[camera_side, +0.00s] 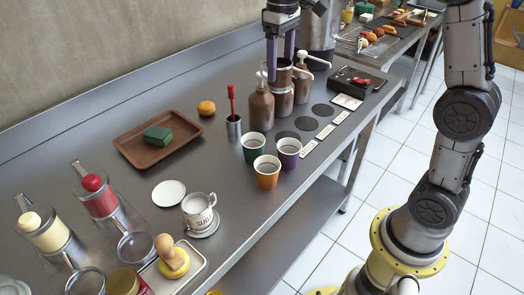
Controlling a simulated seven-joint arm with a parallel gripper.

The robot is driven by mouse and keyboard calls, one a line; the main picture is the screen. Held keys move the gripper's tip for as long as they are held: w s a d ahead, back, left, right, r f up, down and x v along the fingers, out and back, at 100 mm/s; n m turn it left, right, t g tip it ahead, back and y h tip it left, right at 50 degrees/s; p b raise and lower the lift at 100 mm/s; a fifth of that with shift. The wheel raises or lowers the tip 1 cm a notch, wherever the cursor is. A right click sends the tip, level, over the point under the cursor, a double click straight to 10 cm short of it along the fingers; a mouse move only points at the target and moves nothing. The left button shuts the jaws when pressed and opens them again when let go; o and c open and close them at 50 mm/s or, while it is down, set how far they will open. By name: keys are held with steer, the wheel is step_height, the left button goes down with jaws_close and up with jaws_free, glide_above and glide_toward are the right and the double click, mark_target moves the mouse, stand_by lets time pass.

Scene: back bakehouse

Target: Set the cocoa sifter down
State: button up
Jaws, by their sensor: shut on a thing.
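My gripper (280,62) is at the top middle, pointing down with its purple fingers shut on a brown cylinder, which I take for the cocoa sifter (284,74). The sifter looks upright, among brown pump bottles. The brown body below it (284,100) overlaps it in this view, so I cannot tell whether the sifter is clear of the surface or touching something. Dark round spots (322,110) lie flat on the steel counter (225,185) in front, beside white label cards (325,131).
Pump bottles (261,108) (302,84) stand close on both sides of the sifter. Green (253,147), purple (289,154) and orange (267,173) cups stand nearer. A black tray (350,88) lies to the right. A brown tray (128,150) with a green block is at left.

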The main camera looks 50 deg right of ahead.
steer(key=s+d+m, duration=0.3)
steer(key=s+d, duration=0.1)
steer(key=d, duration=0.6)
steer(key=s+d+f+m, duration=0.1)
steer(key=s+d+m, duration=0.2)
steer(key=d, duration=0.7)
steer(key=s+d+m, duration=0.3)
steer(key=s+d, duration=0.1)
steer(key=d, duration=0.6)
steer(key=shift+s+d+f, duration=0.2)
steer(key=shift+s, duration=0.1)
